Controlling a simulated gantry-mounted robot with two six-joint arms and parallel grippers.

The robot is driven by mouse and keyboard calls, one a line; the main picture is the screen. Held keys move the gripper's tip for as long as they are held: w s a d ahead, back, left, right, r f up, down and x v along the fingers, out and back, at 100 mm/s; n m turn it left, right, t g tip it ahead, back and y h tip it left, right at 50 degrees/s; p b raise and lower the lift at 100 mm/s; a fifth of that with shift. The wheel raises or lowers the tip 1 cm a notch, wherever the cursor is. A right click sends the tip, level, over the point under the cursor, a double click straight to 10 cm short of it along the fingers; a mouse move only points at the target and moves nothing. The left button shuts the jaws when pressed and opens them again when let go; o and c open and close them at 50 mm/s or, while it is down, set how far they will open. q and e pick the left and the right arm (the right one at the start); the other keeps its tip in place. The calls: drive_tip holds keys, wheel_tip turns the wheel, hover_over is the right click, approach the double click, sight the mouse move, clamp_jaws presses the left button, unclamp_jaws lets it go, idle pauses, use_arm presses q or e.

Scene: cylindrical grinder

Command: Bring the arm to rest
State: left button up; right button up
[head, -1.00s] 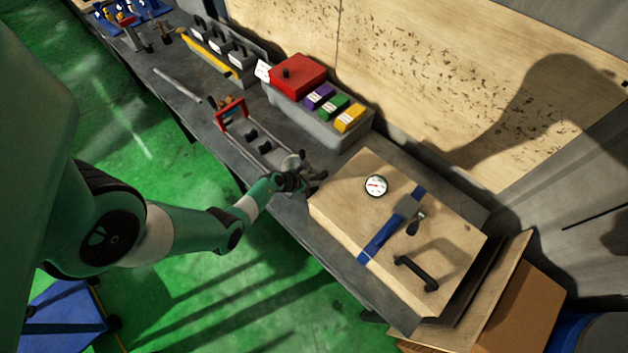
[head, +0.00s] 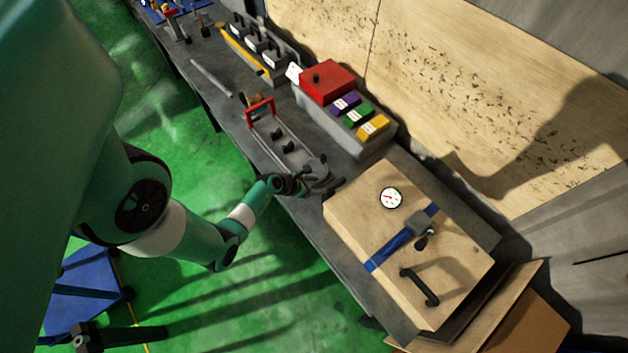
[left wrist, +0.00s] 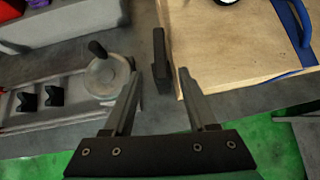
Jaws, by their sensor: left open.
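My left arm comes in from the left in the head view. Its gripper (head: 320,184) is over the bench beside the near left corner of a wooden box (head: 350,205). In the left wrist view the gripper (left wrist: 160,95) has its two fingers apart, with nothing pinched between them. A black upright handle-like piece (left wrist: 161,62) shows beyond the fingertips, beside the box (left wrist: 215,40). Contact with it cannot be told. My right gripper is not identifiable in these frames.
A grey fixture with a round handwheel (left wrist: 105,75) stands close left of the gripper. The box top carries a dial gauge (head: 390,198), a blue strap (head: 388,252) and a black handle (head: 420,287). A grey bin (head: 345,130) stands behind. Green floor (head: 270,290) is open in front.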

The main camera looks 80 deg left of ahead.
use_arm(q)
drive_tip(key=shift+v, duration=1.05)
